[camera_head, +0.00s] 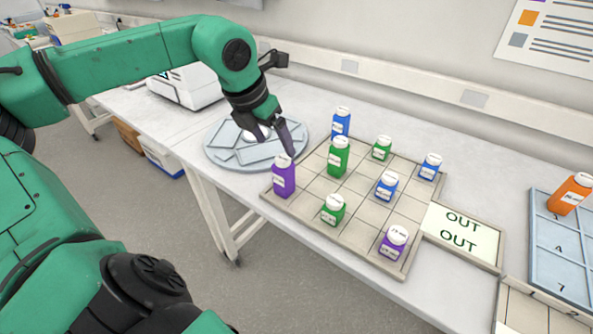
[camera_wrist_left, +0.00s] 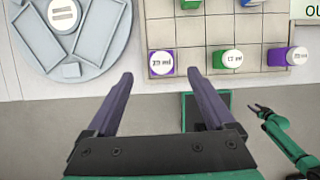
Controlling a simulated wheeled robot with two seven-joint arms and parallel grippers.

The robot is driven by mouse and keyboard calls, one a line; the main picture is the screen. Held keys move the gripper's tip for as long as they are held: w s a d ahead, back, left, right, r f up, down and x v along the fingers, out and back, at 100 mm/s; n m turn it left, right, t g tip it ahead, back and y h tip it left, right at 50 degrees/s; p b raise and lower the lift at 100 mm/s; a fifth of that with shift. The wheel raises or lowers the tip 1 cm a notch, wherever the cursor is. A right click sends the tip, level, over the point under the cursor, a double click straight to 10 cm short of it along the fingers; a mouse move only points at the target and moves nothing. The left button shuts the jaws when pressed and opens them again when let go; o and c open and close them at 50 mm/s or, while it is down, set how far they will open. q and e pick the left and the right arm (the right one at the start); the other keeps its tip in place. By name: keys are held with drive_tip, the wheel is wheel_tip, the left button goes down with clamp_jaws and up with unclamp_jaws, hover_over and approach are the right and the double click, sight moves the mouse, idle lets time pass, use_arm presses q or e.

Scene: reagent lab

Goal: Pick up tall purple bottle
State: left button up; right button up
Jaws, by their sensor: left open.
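The tall purple bottle (camera_head: 284,178) with a white cap stands upright at the near left corner of the gridded tray (camera_head: 348,228). My left gripper (camera_head: 277,145) is open and empty, pointing down just above and behind this bottle in the head view. In the left wrist view, the bottle's white cap (camera_wrist_left: 161,63) shows just beyond the gap between the two open fingertips (camera_wrist_left: 160,76), roughly centred. No finger visibly touches it. A shorter purple bottle (camera_head: 393,243) stands at the tray's near right corner. My right gripper (camera_wrist_left: 259,110) shows small in the left wrist view.
A tall green bottle (camera_head: 337,160), a short green one (camera_head: 333,211) and several blue bottles share the tray. A round grey rack (camera_head: 222,156) lies left of it. An OUT sign (camera_head: 460,235) and a blue tray (camera_head: 558,252) with an orange bottle (camera_head: 569,195) lie right.

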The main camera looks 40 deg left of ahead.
sight(279, 161)
use_arm(q)
drive_tip(key=f+p, duration=0.1)
drive_tip(key=f, duration=0.4)
drive_tip(key=shift+w+f+p, duration=0.15)
drive_tip(key=shift+w+p, duration=0.05)
drive_tip(key=shift+p, duration=0.15)
drive_tip(key=shift+w+f, duration=0.85)
drive_tip(key=shift+f, duration=0.2)
drive_tip(key=shift+w+f+p, duration=0.15)
drive_tip(key=shift+f+p, duration=0.3)
drive_tip(key=shift+f, duration=0.25)
drive_tip(key=x, duration=0.3)
drive_tip(key=shift+f, duration=0.1)
drive_tip(key=shift+w+f, duration=0.2)
drive_tip(key=shift+w, duration=0.05)
drive_tip(key=shift+s+d+r, duration=0.1)
drive_tip(key=c, duration=0.4)
clamp_jaws()
use_arm(e)
drive_tip(key=s+r, duration=0.3)
drive_tip(key=shift+s, duration=0.1)
